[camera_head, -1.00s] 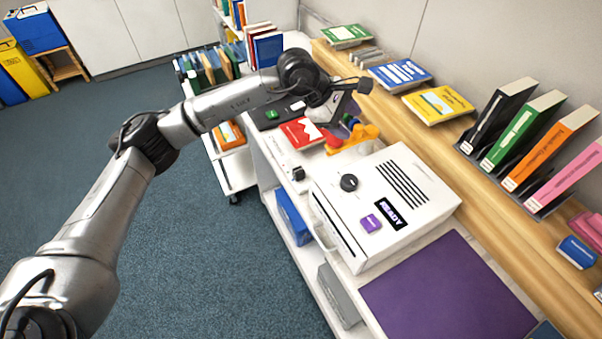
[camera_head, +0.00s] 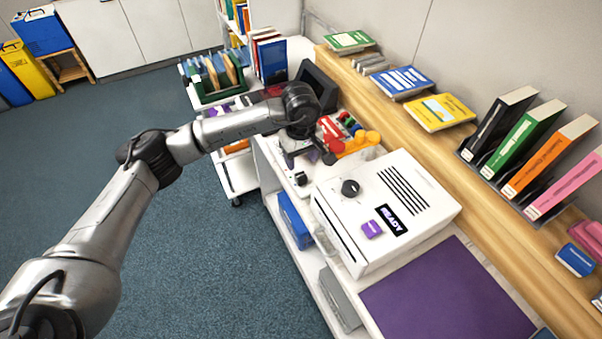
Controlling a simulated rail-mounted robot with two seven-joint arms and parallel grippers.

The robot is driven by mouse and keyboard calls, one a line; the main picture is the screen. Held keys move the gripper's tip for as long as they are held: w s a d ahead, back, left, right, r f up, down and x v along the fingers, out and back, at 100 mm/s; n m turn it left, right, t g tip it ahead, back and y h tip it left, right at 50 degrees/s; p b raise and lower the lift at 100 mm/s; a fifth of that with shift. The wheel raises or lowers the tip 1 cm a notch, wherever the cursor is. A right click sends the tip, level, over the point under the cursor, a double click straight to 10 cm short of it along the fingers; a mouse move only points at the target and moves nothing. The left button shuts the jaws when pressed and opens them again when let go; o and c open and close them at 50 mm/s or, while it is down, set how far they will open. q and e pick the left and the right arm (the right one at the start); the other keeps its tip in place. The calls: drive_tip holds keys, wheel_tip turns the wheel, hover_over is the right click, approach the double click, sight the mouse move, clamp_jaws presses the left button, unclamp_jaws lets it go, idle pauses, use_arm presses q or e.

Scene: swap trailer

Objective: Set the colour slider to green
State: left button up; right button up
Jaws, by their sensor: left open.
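A small black knob (camera_head: 300,178) stands on a white strip at the left edge of the worktop, left of the white machine; it looks like the colour slider. Any colour marks along the strip are too small or hidden to read. My left gripper (camera_head: 309,160) points down just beyond the knob, its two dark fingers spread and empty. The gripper and wrist hide much of the strip's far part. I cannot tell whether a finger touches the knob. My right gripper is not in view.
A white machine (camera_head: 415,195) with a dial (camera_head: 350,188), a purple button (camera_head: 371,229) and a READY display stands close by. Orange and red items (camera_head: 358,142) sit behind the gripper. A purple mat (camera_head: 450,295) lies in front. Books line the wooden shelf.

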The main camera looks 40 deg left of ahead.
sight(301, 175)
use_arm(q)
drive_tip(key=shift+f+p, duration=0.7)
drive_tip(key=shift+f, duration=3.25)
drive_tip(key=shift+c, duration=0.3)
clamp_jaws()
